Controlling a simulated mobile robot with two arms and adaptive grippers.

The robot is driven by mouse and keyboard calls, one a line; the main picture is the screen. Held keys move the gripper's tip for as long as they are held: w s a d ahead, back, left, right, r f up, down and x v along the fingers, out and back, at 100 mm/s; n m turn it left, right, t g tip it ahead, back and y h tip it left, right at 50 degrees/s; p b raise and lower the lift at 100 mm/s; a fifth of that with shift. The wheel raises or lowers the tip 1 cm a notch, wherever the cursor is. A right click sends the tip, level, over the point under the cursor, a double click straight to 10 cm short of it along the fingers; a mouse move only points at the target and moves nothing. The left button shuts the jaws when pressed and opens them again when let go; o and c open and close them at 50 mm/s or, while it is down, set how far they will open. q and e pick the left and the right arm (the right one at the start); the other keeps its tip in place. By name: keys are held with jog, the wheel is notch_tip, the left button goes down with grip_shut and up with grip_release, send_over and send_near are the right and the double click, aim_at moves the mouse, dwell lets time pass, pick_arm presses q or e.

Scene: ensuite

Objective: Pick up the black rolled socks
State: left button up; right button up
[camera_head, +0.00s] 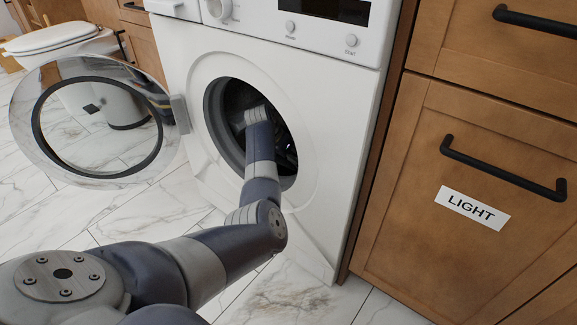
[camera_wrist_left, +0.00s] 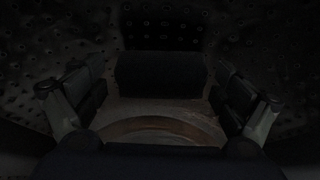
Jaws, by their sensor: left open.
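The washing machine (camera_head: 330,130) stands with its round door open, and my left arm reaches into its dark drum (camera_head: 222,120). In the head view the drum hides my left gripper. In the dim left wrist view my left gripper (camera_wrist_left: 160,92) is open, with one finger at each side. A dark rolled shape, which looks like the black rolled socks (camera_wrist_left: 160,72), lies between and slightly beyond the fingers. Contact with the fingers cannot be made out. My right gripper is in neither view.
The open glass door (camera_head: 30,125) hangs to the left of the opening. A wooden cabinet (camera_head: 400,215) with a LIGHT label stands close on the right. A toilet (camera_head: 60,40) is at the back left. The perforated drum wall (camera_wrist_left: 50,40) surrounds the gripper.

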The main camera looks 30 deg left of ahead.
pick_arm(q)
jog(key=c, duration=1.1)
jog(key=shift+c, duration=0.2)
